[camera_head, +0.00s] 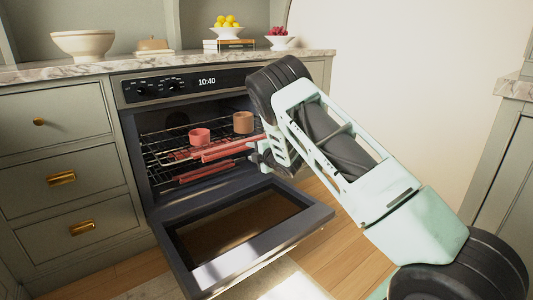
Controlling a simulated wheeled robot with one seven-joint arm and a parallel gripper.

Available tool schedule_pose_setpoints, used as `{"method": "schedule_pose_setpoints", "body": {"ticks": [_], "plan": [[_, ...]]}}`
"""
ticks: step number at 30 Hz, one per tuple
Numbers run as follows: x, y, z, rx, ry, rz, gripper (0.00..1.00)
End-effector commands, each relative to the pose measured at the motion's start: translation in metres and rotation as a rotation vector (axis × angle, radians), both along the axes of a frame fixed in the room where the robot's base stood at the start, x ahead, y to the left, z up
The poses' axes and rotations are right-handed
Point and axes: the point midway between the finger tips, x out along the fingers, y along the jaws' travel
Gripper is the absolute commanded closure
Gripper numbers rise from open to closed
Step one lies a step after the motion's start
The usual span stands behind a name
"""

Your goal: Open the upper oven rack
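The oven (128,125) has its door (318,216) lowered, so the cavity is open. The upper rack (155,139) is a dark wire shelf with red strips (225,151) along its front. A pink cup (199,138) and a brown cup (243,123) stand on it. A lower rack (160,178) with a red front strip lies below. My gripper (258,152) is at the right side of the oven opening, close to the right front of the upper rack. Its fingers are small and partly hidden by my arm; I cannot tell whether they touch the rack.
The lowered door juts out over the floor below my arm. Drawers (60,165) flank the oven at left. A marble counter (60,72) above holds a bowl (84,44), books and fruit bowls. Open wooden floor (325,245) lies right of the door.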

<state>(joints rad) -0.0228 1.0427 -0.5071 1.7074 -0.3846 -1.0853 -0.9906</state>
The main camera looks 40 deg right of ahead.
Motion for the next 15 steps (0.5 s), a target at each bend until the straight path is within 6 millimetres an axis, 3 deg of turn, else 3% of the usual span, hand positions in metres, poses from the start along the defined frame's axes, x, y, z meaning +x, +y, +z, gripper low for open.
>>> {"method": "schedule_pose_setpoints", "body": {"ticks": [6,15], "plan": [[-0.05,-0.002,0.012,0.001,0.003,-0.002,0.61],[-0.088,-0.003,0.018,0.0,0.002,-0.001,0.61]]}}
